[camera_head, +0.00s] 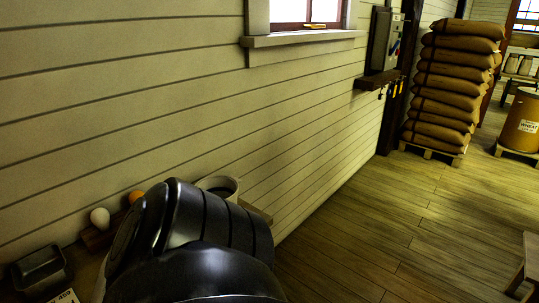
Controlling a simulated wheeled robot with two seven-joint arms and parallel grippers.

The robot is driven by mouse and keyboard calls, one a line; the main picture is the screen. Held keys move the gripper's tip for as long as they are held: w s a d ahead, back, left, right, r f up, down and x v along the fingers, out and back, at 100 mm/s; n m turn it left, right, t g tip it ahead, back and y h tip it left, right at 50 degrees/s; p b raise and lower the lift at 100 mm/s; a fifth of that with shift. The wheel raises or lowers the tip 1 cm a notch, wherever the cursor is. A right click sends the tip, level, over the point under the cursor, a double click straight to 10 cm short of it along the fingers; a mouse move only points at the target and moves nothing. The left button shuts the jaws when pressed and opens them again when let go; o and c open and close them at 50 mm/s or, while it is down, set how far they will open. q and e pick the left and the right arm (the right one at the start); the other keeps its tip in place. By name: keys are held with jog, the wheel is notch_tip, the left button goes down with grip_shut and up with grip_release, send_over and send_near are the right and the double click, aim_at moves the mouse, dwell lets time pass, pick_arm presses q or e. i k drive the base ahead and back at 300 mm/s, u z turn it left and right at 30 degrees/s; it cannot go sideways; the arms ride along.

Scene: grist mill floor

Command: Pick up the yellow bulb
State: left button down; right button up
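An orange-yellow round bulb (136,196) shows at the lower left, by the plank wall. A large black link of my arm hides part of the area just right of and below it. A cream-white bulb (99,217) stands to its left. Both appear to sit on a low wooden holder (97,238). Neither of my grippers is in view, so what they hold cannot be seen.
A dark tray (40,270) and a white card (63,297) lie at the lower left. A pale round pot (219,185) stands behind my arm. Stacked sacks (447,85) and a drum (522,122) stand far right. The middle floor (370,215) is clear.

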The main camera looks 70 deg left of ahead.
aim_at(133, 197)
jog(key=z, duration=4.75)
jog(key=k, duration=1.8)
jog(key=z, duration=0.5)
